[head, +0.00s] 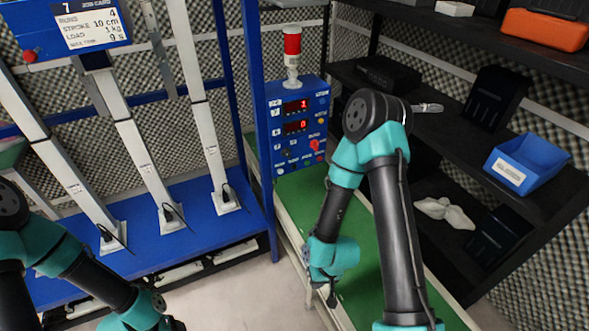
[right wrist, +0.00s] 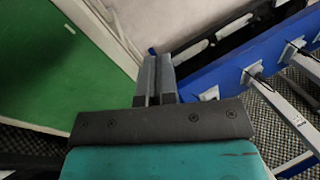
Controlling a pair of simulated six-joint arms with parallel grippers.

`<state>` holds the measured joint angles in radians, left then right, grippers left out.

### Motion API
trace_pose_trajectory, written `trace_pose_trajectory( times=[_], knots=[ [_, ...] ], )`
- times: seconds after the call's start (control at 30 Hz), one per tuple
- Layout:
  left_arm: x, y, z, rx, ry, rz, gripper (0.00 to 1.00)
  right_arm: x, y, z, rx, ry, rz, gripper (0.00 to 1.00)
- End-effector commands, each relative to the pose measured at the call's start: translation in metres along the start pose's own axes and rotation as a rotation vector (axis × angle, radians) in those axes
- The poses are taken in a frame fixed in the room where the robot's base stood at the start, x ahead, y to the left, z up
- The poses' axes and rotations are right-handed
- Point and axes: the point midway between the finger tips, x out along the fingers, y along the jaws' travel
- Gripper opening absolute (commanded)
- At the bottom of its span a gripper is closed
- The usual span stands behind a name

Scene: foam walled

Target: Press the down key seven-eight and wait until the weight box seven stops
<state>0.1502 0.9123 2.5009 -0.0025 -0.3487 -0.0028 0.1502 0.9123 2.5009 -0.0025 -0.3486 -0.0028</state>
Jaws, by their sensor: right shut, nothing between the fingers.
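The blue control box (head: 300,125) stands at the far end of the green bench, with two red displays reading 1 and 0. Small keys and a red knob (head: 314,144) sit on its face; the key labels are too small to read, so I cannot pick out the seven-eight down key. I cannot identify weight box seven. My right gripper (head: 332,297) is low over the green bench, apart from the control box. In the right wrist view its fingers (right wrist: 155,78) are together and empty. My left gripper (head: 177,324) is at the bottom edge, partly cut off.
A job card (head: 88,27) reads 7, runs 4, stroke 10 cm, load 1 kg. White actuator columns (head: 140,158) stand on a blue base (head: 195,240). A red lamp (head: 292,45) tops the control box. Black shelves with a blue bin (head: 527,163) stand right.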

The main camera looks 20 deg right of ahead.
Motion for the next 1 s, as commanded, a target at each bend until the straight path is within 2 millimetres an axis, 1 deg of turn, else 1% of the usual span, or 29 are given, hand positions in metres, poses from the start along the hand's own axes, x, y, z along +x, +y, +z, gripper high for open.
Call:
trace_pose_trajectory(
  times=[0.17,0.23,0.37,0.47,0.57,0.6,0.73,0.8,0.87,0.9,0.97,1.0],
  knots=[
    [0.000,0.000,0.000,0.000,0.000,0.000,0.58,0.000,0.000,-0.001,0.002,0.003,0.000,0.00],
    [0.000,0.000,0.000,0.000,0.000,0.000,0.58,0.001,0.000,-0.005,0.010,0.015,0.002,0.00],
    [0.000,0.000,0.000,0.000,0.000,0.000,0.58,0.004,0.000,-0.022,0.051,0.073,0.010,0.00],
    [0.000,0.000,0.000,0.000,0.000,0.000,0.58,0.008,0.001,-0.048,0.112,0.159,0.020,0.00],
    [0.000,0.000,0.000,0.000,0.000,0.000,0.58,0.011,0.003,-0.082,0.196,0.277,0.030,0.00],
    [0.000,0.000,0.000,0.000,0.000,0.000,0.58,0.011,0.003,-0.097,0.233,0.330,0.033,0.00],
    [0.000,0.000,0.000,0.000,0.000,0.000,0.58,0.008,0.007,-0.147,0.361,0.517,0.038,0.00],
    [0.000,0.000,0.000,0.000,0.000,0.000,0.58,0.004,0.009,-0.174,0.434,0.623,0.036,0.00],
    [0.000,0.000,0.000,0.000,0.000,0.000,0.58,-0.002,0.011,-0.197,0.497,0.718,0.032,0.00],
    [0.000,0.000,0.000,0.000,0.000,0.000,0.58,-0.006,0.013,-0.211,0.540,0.783,0.029,0.00],
    [0.000,0.000,0.000,0.000,0.000,0.000,0.58,-0.014,0.015,-0.233,0.605,0.884,0.020,0.00],
    [0.000,0.000,0.000,0.000,0.000,0.000,0.58,-0.020,0.016,-0.247,0.649,0.955,0.013,0.00]
  ],
)
